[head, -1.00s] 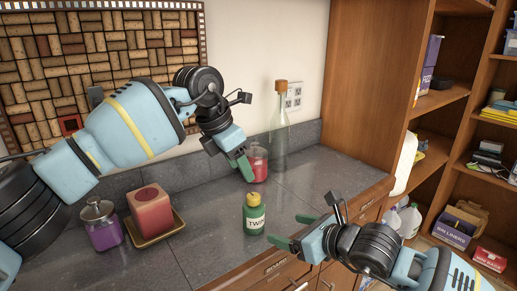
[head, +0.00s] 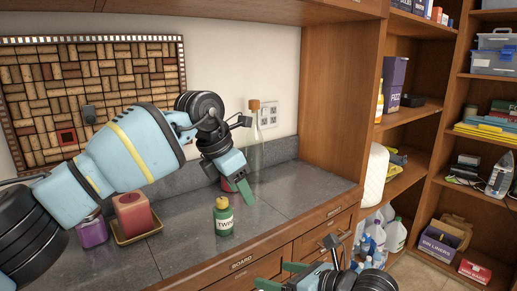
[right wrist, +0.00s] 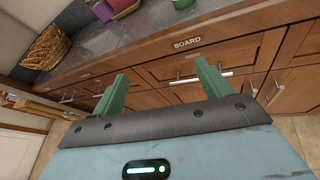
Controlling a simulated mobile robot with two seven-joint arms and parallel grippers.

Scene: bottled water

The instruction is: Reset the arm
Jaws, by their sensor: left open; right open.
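My left gripper (head: 240,187) is above the grey counter, empty, with its green fingers pointing down and to the right. It partly hides a jar with red contents (head: 227,184). A clear corked bottle (head: 255,141) stands behind it. My right gripper (head: 284,276) is low in front of the drawers, at the bottom of the head view. In the right wrist view (right wrist: 160,84) its two green fingers are apart with nothing between them.
On the grey counter (head: 185,226) stand a green bottle with a yellow cap (head: 223,217), a red candle (head: 133,213) on a tray and a purple jar (head: 92,231). Wooden drawers (head: 325,235) lie below. A wooden shelf (head: 440,150) stands at right. A wicker basket (right wrist: 45,48) shows in the right wrist view.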

